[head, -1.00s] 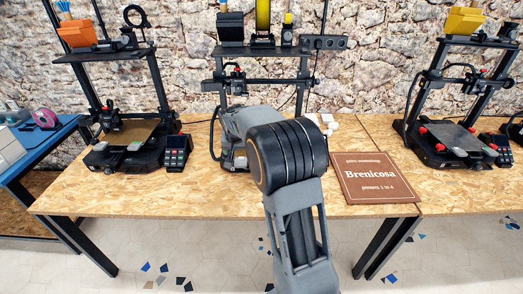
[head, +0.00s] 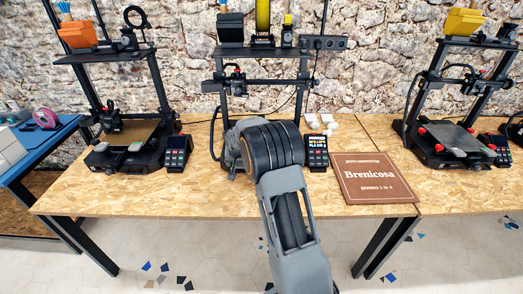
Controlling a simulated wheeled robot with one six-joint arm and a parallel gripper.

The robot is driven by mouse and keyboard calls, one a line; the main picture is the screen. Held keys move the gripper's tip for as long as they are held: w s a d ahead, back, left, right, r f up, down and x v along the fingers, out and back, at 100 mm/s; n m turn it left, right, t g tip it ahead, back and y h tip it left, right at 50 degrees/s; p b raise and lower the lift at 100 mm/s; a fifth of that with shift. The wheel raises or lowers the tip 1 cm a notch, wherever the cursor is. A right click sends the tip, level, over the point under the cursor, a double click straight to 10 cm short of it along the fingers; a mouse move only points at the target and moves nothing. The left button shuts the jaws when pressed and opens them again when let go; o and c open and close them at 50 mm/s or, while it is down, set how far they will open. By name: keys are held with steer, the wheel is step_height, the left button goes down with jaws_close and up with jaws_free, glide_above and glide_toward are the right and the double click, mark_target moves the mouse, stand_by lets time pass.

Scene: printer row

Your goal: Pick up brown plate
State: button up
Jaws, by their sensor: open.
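A flat brown rectangular plate (head: 375,178) lies on the wooden table, right of the middle printer, with "Brenicosa" in white letters. Nothing covers it. The left printer also has a gold-brown bed plate (head: 135,133). My arm reaches over the table's front edge to the middle printer, left of the lettered plate and apart from it. My gripper is hidden behind my arm, so its fingers do not show. The middle printer's bed is also mostly hidden by my arm.
The left printer (head: 140,155), middle printer (head: 262,81) and right printer (head: 448,155) stand on the wooden table (head: 85,196). A small control screen (head: 317,153) sits just right of my arm. Small white pieces (head: 322,122) lie behind it. Bare table lies between the left and middle printers.

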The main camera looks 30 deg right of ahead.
steer(key=shift+c, duration=0.3)
steer(key=c, duration=1.3)
steer(key=shift+r, duration=0.1)
